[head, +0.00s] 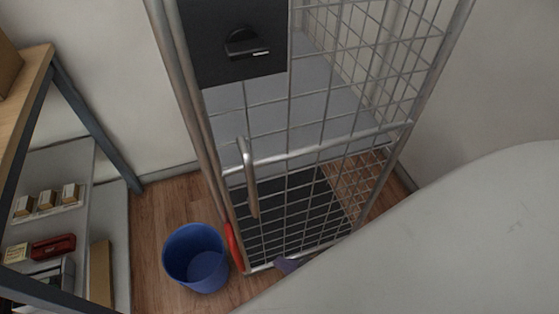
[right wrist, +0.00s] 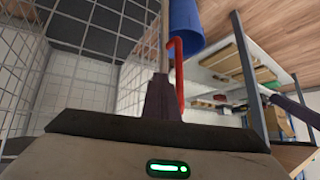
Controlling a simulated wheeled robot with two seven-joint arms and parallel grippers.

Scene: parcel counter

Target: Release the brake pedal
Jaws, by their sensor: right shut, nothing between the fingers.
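The red brake pedal (head: 234,247) is a curved bar low at the front left corner of the wire roll cage (head: 289,147). It also shows in the right wrist view (right wrist: 179,75), just right of my closed fingers. My right gripper (head: 287,265) shows only as a small dark tip at the cage's bottom edge, right of the pedal. In the right wrist view its fingers (right wrist: 162,98) are together with nothing between them. The fingertips overlap the pedal's side in that view; I cannot tell whether they touch it. My left gripper is not in view.
A blue bin (head: 196,258) stands on the wooden floor just left of the pedal. A shelf unit (head: 95,125) with small boxes is at the left. My pale arm covers the lower right.

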